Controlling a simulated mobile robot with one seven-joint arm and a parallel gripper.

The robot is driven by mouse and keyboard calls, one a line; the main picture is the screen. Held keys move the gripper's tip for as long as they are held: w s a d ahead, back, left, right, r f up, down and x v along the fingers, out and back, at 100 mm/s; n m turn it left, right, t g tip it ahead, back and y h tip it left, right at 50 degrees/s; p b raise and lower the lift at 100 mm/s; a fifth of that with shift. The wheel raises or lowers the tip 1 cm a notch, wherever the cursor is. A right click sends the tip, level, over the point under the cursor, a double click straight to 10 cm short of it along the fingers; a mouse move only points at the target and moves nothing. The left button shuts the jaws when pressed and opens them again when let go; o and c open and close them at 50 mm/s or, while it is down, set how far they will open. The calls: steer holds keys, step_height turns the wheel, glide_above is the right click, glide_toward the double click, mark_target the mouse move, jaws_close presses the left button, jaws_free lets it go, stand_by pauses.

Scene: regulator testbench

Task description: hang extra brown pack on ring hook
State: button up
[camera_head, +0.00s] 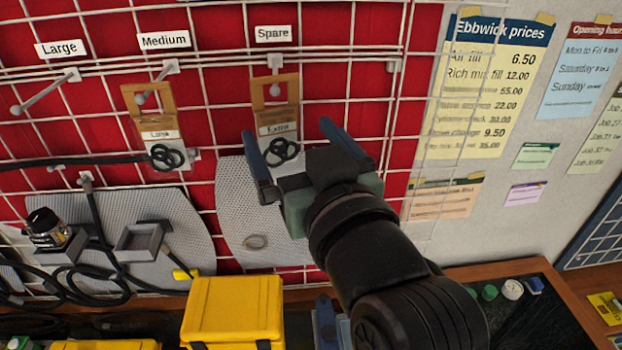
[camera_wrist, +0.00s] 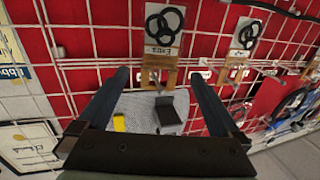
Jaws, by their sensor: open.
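The extra brown pack (camera_head: 288,108) has a brown header with a window, a white "Extra" label and black rings at its bottom. My gripper (camera_head: 287,128) is open in front of the pack's lower part. In the wrist view the pack (camera_wrist: 164,50) appears upside down, its brown header between my fingertips (camera_wrist: 160,76). I cannot tell how far the fingers are from it, and no contact shows. I see no hook sign reading "ring".
A similar brown pack labelled "Large" (camera_head: 160,133) hangs under the "Medium" sign (camera_head: 164,39). The hook (camera_head: 45,92) under the "Large" sign is bare. A white wire grid backs everything. Black hoses (camera_head: 95,285) hang lower left; a yellow case (camera_head: 232,310) stands below.

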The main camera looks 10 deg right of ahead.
steer(key=p+v, duration=0.3)
steer(key=v, duration=0.3)
steer(key=s+a+r+m+t+h+b, duration=0.1)
steer(key=r+t+b, duration=0.1)
steer(key=r, duration=0.4)
steer(key=s+a+r+m+t+h+b, duration=0.1)
steer(key=s+r+t+h+b, duration=0.1)
steer(key=r+t, duration=0.2)
steer(key=s+a+r+m+t+h+b, duration=0.1)
steer(key=r+t, duration=0.3)
steer(key=r, duration=0.5)
steer(key=shift+s+h+b, duration=0.3)
steer(key=shift+b, duration=0.25)
